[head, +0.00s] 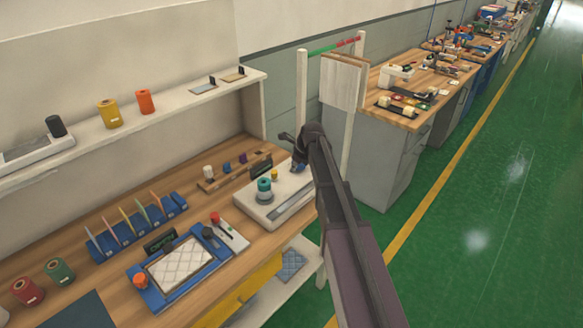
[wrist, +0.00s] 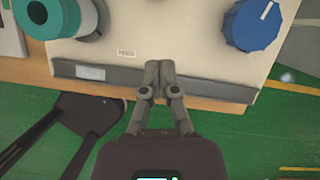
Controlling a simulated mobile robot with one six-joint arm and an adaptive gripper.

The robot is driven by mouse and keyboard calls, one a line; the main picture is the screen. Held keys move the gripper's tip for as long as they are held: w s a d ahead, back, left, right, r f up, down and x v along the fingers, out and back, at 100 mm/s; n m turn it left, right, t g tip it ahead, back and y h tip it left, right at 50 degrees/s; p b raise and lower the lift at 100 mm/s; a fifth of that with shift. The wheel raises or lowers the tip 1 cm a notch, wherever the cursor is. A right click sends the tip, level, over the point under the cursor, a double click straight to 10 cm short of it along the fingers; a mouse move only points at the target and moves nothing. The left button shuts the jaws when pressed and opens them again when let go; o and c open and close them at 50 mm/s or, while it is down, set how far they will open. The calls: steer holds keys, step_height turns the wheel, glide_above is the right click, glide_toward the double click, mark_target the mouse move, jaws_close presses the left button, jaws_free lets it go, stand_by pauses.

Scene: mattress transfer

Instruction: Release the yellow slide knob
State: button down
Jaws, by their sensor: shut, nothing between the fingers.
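A white device (head: 247,197) stands on the workbench, with a teal roll (head: 264,186) and a blue knob (head: 298,164) on top. A small yellow knob (head: 274,174) shows on it between them in the head view; I cannot tell whether it is the slide knob. No yellow knob shows in the wrist view. There my gripper (wrist: 158,66) is shut and empty, its fingertips over the device's front edge. The teal roll (wrist: 58,14) is left of them and the blue knob (wrist: 251,24) right. In the head view the fingertips are hard to make out.
A grey strip with a pale window (wrist: 90,72) runs along the device's front edge. On the workbench (head: 108,275), a blue tray (head: 140,277) with a quilted white pad and a blue rack (head: 130,232) stand to the left. Green floor (head: 480,210) is open at right.

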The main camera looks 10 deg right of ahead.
steer(key=shift+p+v, duration=1.95)
steer(key=shift+v, duration=0.5)
steer(key=shift+s, duration=0.1)
steer(key=s+a+f+n+g+h, duration=0.1)
steer(key=s+n, duration=1.2)
steer(key=s, duration=0.1)
steer(key=s+a+f+n+g+h+b, duration=0.1)
steer(key=s+n+g+h, duration=0.1)
steer(key=s+n, duration=1.1)
steer(key=shift+s+a+f+n, duration=0.2)
steer(key=shift+s+a+n, duration=0.15)
steer(key=shift+s, duration=0.85)
steer(key=shift+a, duration=0.1)
